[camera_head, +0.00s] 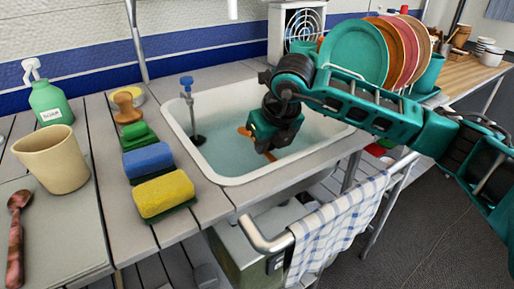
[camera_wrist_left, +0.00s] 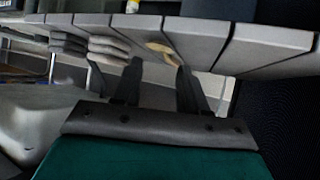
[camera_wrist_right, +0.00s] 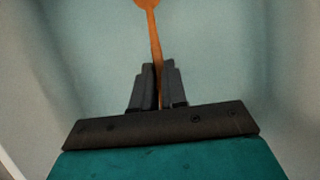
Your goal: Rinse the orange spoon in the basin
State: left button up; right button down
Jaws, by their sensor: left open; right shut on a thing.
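The white basin (camera_head: 238,180) is set into the counter in the head view, with pale bluish water or lining inside. My right gripper (camera_head: 266,150) reaches down into the basin. In the right wrist view it (camera_wrist_right: 157,75) is shut on the handle of the orange spoon (camera_wrist_right: 154,35), whose bowl end is cut off by the top edge. In the head view only small orange parts of the spoon (camera_head: 243,131) show around the gripper. My left gripper is outside the head view; in the left wrist view it (camera_wrist_left: 160,82) is open, with nothing between its fingers.
A blue-handled tap (camera_head: 187,88) stands at the basin's left. Sponges (camera_head: 163,194), a soap bottle (camera_head: 48,101) and a beige cup (camera_head: 52,161) stand left of it. A dish rack with plates (camera_head: 353,55) is behind my right arm. A checked towel (camera_head: 338,225) hangs on the front rail.

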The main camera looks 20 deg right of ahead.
pick_arm(q)
jog(key=shift+a+r+p, duration=0.15)
jog(key=shift+r+p, duration=0.65)
jog(key=shift+p, duration=0.15)
pick_arm(e)
jog(key=shift+r, duration=1.4)
pick_arm(q)
jog(key=shift+s+a+r+p, duration=0.1)
jog(key=shift+a+p, duration=0.25)
jog(key=shift+p, duration=0.3)
pick_arm(e)
jog(key=shift+r, duration=0.95)
pick_arm(q)
jog(key=shift+s+a+r+p, duration=0.15)
jog(key=shift+r+p, duration=0.2)
jog(key=shift+p, duration=0.35)
jog(key=shift+s+a+r+p, duration=0.1)
jog(key=shift+r+p, duration=0.25)
jog(key=shift+p, duration=0.3)
notch_tip(320, 180, up, 3)
jog(key=p, duration=0.2)
jog(key=shift+p, duration=0.4)
pick_arm(e)
notch_tip(320, 180, up, 8)
jog(key=shift+r, duration=0.2)
pick_arm(q)
jog(key=shift+w+d, duration=0.1)
